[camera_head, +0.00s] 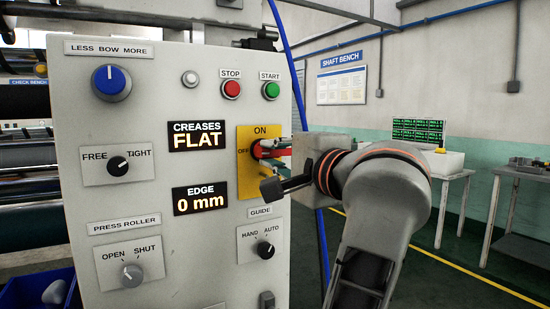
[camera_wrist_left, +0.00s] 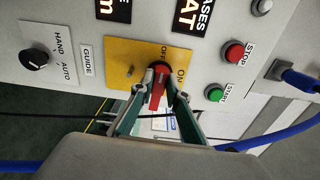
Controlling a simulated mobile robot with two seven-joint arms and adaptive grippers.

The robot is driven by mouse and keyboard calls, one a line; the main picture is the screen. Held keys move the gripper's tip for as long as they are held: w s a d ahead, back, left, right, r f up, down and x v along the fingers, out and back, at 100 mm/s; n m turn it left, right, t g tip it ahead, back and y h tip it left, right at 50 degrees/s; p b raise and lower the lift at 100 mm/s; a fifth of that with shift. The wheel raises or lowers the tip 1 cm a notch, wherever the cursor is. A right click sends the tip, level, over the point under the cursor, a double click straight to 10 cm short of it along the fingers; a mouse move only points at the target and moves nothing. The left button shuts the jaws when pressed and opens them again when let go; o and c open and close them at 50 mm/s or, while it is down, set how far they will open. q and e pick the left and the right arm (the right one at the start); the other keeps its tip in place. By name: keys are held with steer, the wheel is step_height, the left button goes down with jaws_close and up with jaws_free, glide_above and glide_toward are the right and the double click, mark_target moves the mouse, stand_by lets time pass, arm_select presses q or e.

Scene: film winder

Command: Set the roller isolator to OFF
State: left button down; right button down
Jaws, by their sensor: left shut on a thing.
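The roller isolator is a yellow plate (camera_head: 245,180) with a red handle (camera_head: 272,150) on the right of the grey panel. ON is marked at its top and OFF at its left. My left gripper (camera_head: 264,158) reaches in from the right and is shut on the red handle. In the left wrist view the fingers (camera_wrist_left: 156,84) stand on both sides of the red handle (camera_wrist_left: 157,92), with the yellow plate (camera_wrist_left: 120,55) behind. The handle lies roughly sideways, about in line with OFF; its exact angle is partly hidden by the fingers. My right gripper is not in view.
The red STOP button (camera_head: 231,89) and green START button (camera_head: 270,90) sit above the isolator. The GUIDE knob (camera_head: 265,249) is below it. Displays read FLAT (camera_head: 198,140) and 0 mm (camera_head: 200,199). A blue cable (camera_head: 293,70) runs behind the panel's right edge.

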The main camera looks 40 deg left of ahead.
arm_select(q)
steer(key=shift+n, duration=0.3)
stand_by(0.4)
steer(key=c, duration=2)
jaws_free()
steer(key=shift+o, duration=0.2)
